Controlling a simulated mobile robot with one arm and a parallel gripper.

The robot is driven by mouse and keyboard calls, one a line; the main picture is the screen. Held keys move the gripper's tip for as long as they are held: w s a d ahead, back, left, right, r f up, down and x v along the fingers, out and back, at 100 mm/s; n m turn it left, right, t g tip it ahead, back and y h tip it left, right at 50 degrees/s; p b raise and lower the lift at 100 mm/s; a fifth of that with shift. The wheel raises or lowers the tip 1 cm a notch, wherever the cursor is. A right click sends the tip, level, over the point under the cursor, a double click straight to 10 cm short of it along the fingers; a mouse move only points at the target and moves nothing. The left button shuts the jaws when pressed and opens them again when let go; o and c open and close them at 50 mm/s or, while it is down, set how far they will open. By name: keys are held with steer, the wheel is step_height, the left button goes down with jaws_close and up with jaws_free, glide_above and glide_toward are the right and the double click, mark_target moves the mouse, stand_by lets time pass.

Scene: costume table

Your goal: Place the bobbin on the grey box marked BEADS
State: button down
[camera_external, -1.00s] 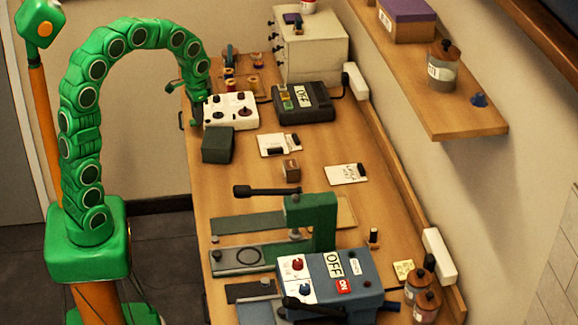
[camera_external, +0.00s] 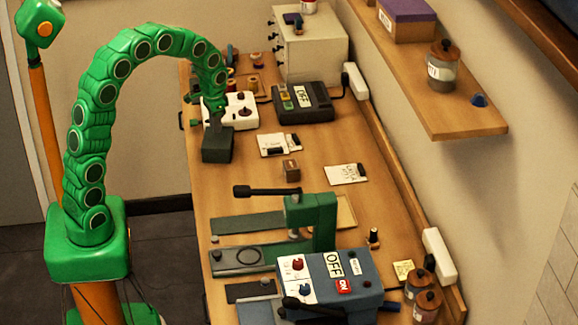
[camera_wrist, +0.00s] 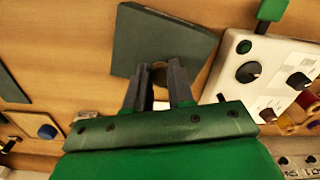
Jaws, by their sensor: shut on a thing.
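My gripper (camera_wrist: 161,72) is shut on a small brownish round thing (camera_wrist: 159,76), probably the bobbin, which shows only partly between the fingers in the wrist view. A dark grey box (camera_external: 217,149) stands at the table's left side in the external view. No BEADS mark is readable on it. In the wrist view the box (camera_wrist: 150,38) lies just beyond my fingertips. In the external view my gripper (camera_external: 214,122) is above the box's back edge, and the held thing cannot be made out there. I cannot tell whether it touches the box.
A white control box with knobs (camera_external: 242,108) stands close behind and right of the grey box. A black device marked OFF (camera_external: 303,103) is further right. Cards (camera_external: 279,145) and a small brown block (camera_external: 291,171) lie right. A green press (camera_external: 312,222) stands in front.

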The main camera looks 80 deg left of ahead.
steer(key=shift+f, duration=1.35)
steer(key=shift+f, duration=0.1)
steer(key=c, duration=1)
jaws_free()
step_height(320, 180, up, 12)
steer(key=shift+r, duration=0.15)
steer(key=shift+d, duration=0.15)
